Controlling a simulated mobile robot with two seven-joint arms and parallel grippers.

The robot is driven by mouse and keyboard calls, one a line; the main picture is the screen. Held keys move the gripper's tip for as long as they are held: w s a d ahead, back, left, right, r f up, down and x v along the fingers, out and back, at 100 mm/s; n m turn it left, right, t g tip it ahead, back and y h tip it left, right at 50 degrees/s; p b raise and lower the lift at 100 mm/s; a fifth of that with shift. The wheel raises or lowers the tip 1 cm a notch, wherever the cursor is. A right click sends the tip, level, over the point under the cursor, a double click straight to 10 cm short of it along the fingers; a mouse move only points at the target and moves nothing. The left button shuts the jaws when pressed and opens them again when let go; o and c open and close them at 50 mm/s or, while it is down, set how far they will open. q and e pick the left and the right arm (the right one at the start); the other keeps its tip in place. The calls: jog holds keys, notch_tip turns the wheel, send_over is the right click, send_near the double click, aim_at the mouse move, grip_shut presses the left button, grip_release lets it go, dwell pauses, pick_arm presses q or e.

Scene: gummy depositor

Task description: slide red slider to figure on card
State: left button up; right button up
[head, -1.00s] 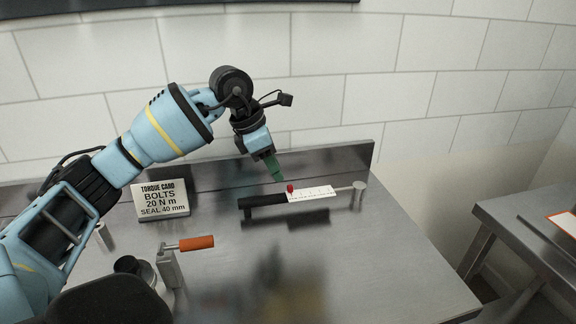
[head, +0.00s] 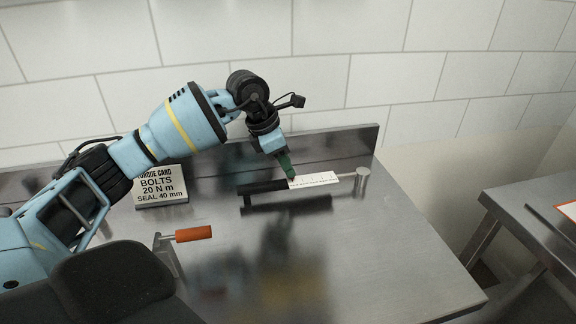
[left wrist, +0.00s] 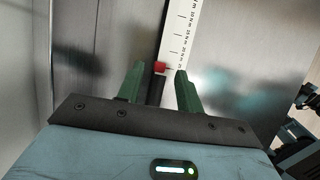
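The red slider (left wrist: 159,67) sits at the near end of the white marked scale (left wrist: 181,35), where the black handle (left wrist: 154,90) begins. My left gripper (left wrist: 159,80) is open, with one green finger on each side of the slider and a gap showing to both. In the head view my left gripper (head: 288,174) points down at the left end of the scale (head: 315,180), and its fingers hide the slider. The torque card (head: 161,188) stands to the left and reads bolts 20 N m, seal 40 mm; my arm covers its top edge. My right gripper is not in view.
An orange-handled lever (head: 193,234) stands at the front left of the steel table (head: 400,250). A round metal end piece (head: 362,174) is at the scale's right. A tiled wall is behind; the table's right front is clear.

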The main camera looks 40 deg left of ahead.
pick_arm(q)
jog(key=shift+x, duration=0.85)
jog(key=shift+c, duration=0.3)
grip_shut()
